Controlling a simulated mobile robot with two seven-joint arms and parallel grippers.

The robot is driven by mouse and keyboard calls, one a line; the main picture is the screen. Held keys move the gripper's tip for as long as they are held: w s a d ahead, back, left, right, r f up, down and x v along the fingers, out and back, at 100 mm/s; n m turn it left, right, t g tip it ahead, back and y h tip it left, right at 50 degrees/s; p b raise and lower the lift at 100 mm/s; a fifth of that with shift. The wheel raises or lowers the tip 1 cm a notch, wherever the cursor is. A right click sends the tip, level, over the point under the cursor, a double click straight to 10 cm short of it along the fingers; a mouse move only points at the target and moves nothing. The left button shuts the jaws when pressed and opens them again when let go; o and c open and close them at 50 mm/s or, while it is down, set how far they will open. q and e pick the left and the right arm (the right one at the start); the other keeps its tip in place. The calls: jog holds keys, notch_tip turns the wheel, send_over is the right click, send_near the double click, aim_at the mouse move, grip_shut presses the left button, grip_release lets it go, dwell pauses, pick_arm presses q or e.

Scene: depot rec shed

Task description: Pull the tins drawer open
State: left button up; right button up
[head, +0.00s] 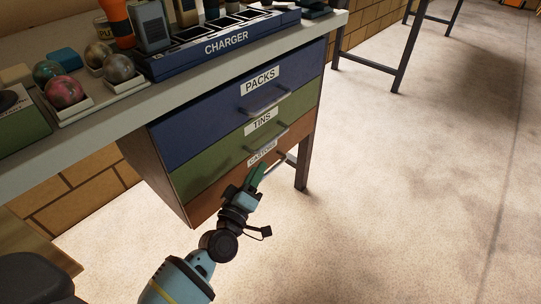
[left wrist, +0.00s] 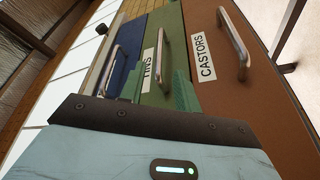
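The tins drawer (head: 208,159) is the green middle one in a stack of three under the bench, and it looks shut. Its bar handle (head: 268,141) is below the TINS label (head: 262,122). My left gripper (head: 258,173) is in front of the drawers, low, overlapping the castors drawer in the head view. In the left wrist view its green fingers (left wrist: 156,86) are apart with nothing held. Contact is not visible. My right gripper is not in view.
The blue packs drawer (head: 190,130) is above and the brown castors drawer (head: 208,203) below, with its own handle (left wrist: 236,42). The bench top (head: 120,104) carries a charger (head: 222,47) and several balls. Open floor (head: 420,170) lies to the right.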

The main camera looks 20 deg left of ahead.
aim_at(268, 142)
pick_arm(q)
jog(key=shift+w+a+r+n+y+b, duration=0.15)
jog(key=shift+w+n+b, duration=0.1)
jog(key=shift+w, duration=0.3)
jog(key=shift+w+a+r+n+y+b, duration=0.15)
jog(key=shift+w+n, duration=0.1)
jog(key=shift+w, duration=0.3)
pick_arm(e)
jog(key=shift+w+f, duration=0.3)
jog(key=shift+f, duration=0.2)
pick_arm(q)
jog(key=w, duration=0.3)
jog(key=w+r+b, duration=0.1)
jog(key=w, duration=0.2)
jog(key=shift+r, duration=0.1)
jog(key=shift+w+r, duration=0.1)
jog(key=shift+w, duration=0.5)
jog(key=shift+c, duration=0.2)
grip_shut()
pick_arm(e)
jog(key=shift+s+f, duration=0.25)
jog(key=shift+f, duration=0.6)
